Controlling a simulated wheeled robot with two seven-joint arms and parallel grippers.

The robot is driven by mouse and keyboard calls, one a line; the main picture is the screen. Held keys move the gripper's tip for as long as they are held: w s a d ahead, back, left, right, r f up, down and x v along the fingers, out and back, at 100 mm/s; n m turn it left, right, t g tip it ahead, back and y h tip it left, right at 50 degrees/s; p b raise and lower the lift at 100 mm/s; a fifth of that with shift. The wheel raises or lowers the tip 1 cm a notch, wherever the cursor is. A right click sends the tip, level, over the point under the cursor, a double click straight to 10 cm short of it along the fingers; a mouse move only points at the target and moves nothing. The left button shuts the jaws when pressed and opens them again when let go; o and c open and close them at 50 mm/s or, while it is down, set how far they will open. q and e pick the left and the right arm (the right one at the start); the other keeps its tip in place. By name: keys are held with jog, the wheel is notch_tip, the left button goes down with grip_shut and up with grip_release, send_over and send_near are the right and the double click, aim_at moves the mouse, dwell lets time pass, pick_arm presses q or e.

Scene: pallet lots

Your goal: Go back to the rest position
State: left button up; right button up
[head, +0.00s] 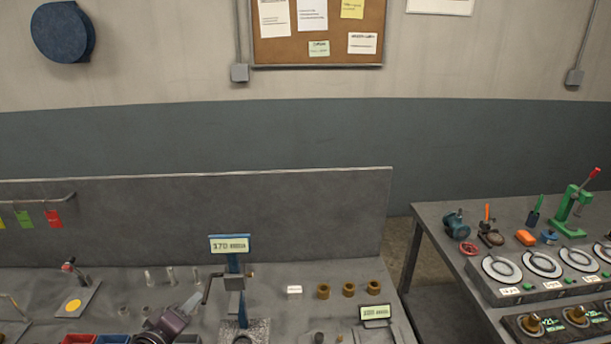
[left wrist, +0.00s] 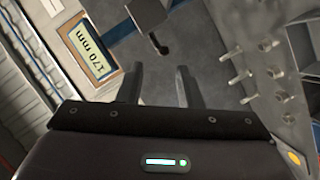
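My left gripper (head: 192,302) is low in the head view, above the grey workbench and to the left of the blue gauge stand. In the left wrist view its two fingers (left wrist: 160,82) stand apart with nothing between them. The blue stand (head: 233,263) carries a display (head: 230,245) reading 170; the same display in the left wrist view (left wrist: 90,50) reads 170 mm. A grey carriage with a crank handle (head: 233,283) sits on the stand, apart from the fingers. My right gripper is not in view.
Several metal pins (head: 171,276) stand behind the gripper. Red and blue bins (head: 80,339) lie at the front left. Brass rings (head: 348,289) and a second display (head: 375,312) are to the right. Another table (head: 440,225) with tools stands across a gap. A panel (head: 200,215) backs the bench.

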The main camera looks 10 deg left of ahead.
pick_arm(q)
jog(key=s+d+f+m+g+y, duration=0.1)
jog(key=s+d+f+m+g, duration=0.1)
jog(key=s+d+m+g, duration=0.65)
jog(key=s+d+f+m+g, duration=0.2)
jog(key=s+d+m+g, duration=0.3)
jog(key=s, duration=0.6)
jog(key=s+f+b, duration=0.3)
jog(key=f+b, duration=0.1)
jog(key=f, duration=3.1)
jog(key=s+a+f+b, duration=0.2)
jog(key=s+f, duration=1.7)
jog(key=shift+s+a+f+n+g+b, duration=0.2)
jog(key=shift+a+f+n+g+b, duration=0.15)
jog(key=shift+a+g, duration=0.1)
